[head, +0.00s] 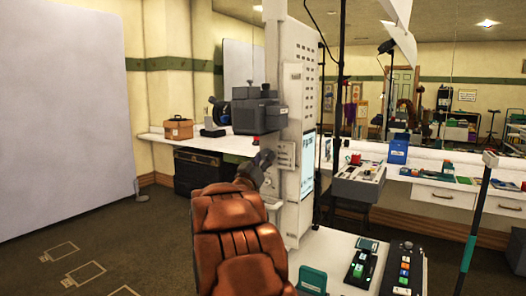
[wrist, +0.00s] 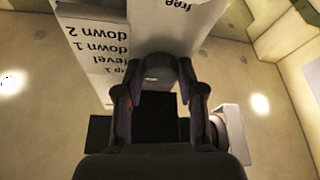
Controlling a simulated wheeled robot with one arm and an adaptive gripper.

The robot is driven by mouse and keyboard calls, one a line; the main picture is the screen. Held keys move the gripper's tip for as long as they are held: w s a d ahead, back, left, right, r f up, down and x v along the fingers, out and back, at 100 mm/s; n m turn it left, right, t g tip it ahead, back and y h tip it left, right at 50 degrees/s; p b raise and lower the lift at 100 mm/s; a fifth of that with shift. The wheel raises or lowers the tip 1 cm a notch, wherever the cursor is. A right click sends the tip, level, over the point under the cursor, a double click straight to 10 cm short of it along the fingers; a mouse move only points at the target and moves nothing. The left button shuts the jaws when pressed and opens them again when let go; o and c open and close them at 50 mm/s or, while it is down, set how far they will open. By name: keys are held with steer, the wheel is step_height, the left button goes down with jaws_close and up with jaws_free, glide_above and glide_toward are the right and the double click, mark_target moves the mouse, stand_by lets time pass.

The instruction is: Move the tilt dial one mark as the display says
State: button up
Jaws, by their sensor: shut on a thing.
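My gripper (head: 262,160) reaches the side of a tall white column (head: 298,90) in the head view. In the wrist view my gripper (wrist: 160,84) is shut on a dark rounded knob, the tilt dial (wrist: 160,68), with one finger on each side. A white scale plate (wrist: 98,45) beside it shows upside-down lettering: "down 2", "down 1", "level" and a partly covered "up 1". The dial's pointer is hidden, so its mark cannot be told. A pale display (head: 307,165) on the column is seen at a slant; its text is too small to read.
A grey camera-like box (head: 255,112) juts from the column above my gripper. A white panel in the wrist view reads "free" (wrist: 178,6). A counter with a button box (head: 404,268) stands at front right. Open floor (head: 85,235) lies left.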

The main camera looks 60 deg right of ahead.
steer(key=shift+r+n+t+p, duration=0.1)
steer(key=shift+n+t+p, duration=0.2)
steer(key=shift+n+p, duration=0.3)
steer(key=o, duration=1.1)
steer(key=shift+o, duration=0.2)
steer(key=v, duration=1.2)
steer(key=shift+a, duration=0.1)
